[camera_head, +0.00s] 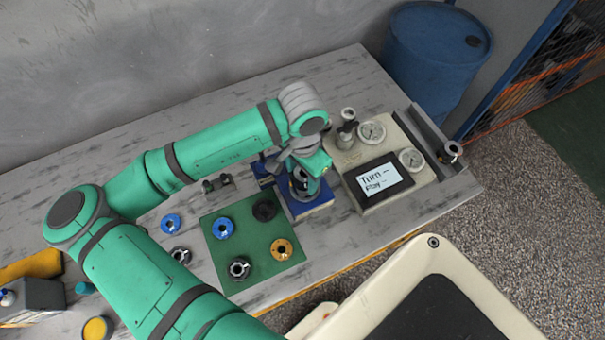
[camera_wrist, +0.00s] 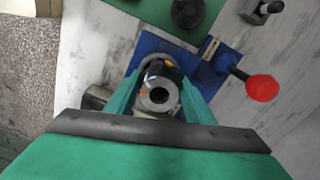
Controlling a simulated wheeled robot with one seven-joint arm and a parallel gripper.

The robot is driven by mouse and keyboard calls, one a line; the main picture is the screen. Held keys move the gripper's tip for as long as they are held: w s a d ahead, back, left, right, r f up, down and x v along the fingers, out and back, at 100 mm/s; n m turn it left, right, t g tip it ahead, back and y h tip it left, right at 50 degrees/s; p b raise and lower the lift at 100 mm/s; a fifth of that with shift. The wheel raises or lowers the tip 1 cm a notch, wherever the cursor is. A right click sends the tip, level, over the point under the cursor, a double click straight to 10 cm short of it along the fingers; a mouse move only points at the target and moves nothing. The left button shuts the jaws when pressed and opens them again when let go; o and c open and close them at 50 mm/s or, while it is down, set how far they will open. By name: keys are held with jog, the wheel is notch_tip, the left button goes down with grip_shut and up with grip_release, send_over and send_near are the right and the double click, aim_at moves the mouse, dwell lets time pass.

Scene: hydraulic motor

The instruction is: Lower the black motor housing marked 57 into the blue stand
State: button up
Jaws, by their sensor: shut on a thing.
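My gripper (camera_head: 303,176) is over the blue stand (camera_head: 317,209), left of the cream control box. In the wrist view its two green fingers (camera_wrist: 163,90) are shut on the motor housing (camera_wrist: 158,97), a dark round part with a grey ring-shaped end and a central hole. No number can be read on it. The blue stand (camera_wrist: 150,45) lies directly beneath, with a curved grey edge showing around the housing. The fingers and the housing hide the seat, so I cannot tell how deep the housing sits or whether it touches.
A red-knobbed lever (camera_wrist: 262,87) sticks out beside the stand. A green mat (camera_head: 247,268) holds several ring-shaped parts to the left. The cream box (camera_head: 353,160) with gauges and a display stands close on the right. Bare table shows in front of the stand.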

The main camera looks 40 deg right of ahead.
jog(key=shift+f, duration=0.75)
jog(key=shift+d+f, duration=0.1)
jog(key=shift+f, duration=0.65)
